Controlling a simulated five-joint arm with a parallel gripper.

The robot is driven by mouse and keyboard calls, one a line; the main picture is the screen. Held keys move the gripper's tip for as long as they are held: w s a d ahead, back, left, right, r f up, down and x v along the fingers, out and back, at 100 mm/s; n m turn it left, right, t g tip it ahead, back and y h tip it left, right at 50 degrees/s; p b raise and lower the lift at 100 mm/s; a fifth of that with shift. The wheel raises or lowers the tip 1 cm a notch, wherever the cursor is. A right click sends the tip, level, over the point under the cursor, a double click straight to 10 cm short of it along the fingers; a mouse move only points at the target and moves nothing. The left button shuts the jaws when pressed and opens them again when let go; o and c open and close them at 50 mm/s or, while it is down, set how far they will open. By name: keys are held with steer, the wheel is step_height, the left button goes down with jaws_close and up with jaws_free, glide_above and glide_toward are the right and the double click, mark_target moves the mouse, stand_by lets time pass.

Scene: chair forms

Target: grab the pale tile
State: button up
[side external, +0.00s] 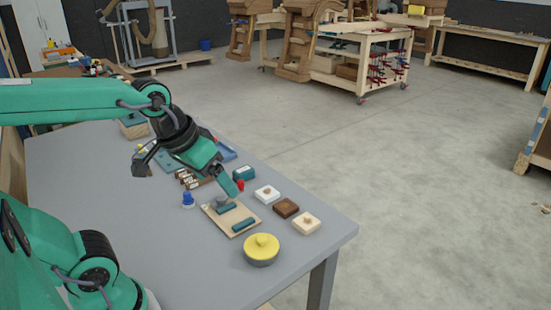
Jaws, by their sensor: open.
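Three small square tiles, each with a small raised piece on top, lie in a slanting row on the grey table (180,270). The nearest is a pale wood-coloured tile (307,226). Behind it are a dark brown tile (286,209) and a white tile (266,196). My gripper (228,193) is open and points down to the left of the row, over the far part of a light wooden board. It is apart from all three tiles. Its far finger is hard to make out.
The light wooden board (248,214) carries teal bars (243,224). The table's right corner is clear.

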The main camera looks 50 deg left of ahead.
steer(key=w+n+g, duration=0.1)
steer(key=w+n, duration=0.3)
steer(key=w, duration=0.4)
steer(key=n+g, duration=0.4)
steer(key=n, duration=0.8)
glide_above(307, 221)
steer(key=f, duration=1.6)
steer(key=shift+s+a+f, duration=0.15)
steer(key=shift+s+f, duration=0.1)
steer(key=shift+f, duration=0.05)
steer(key=shift+w+f, duration=0.2)
steer(key=shift+f, duration=1.55)
steer(key=shift+f, duration=2.6)
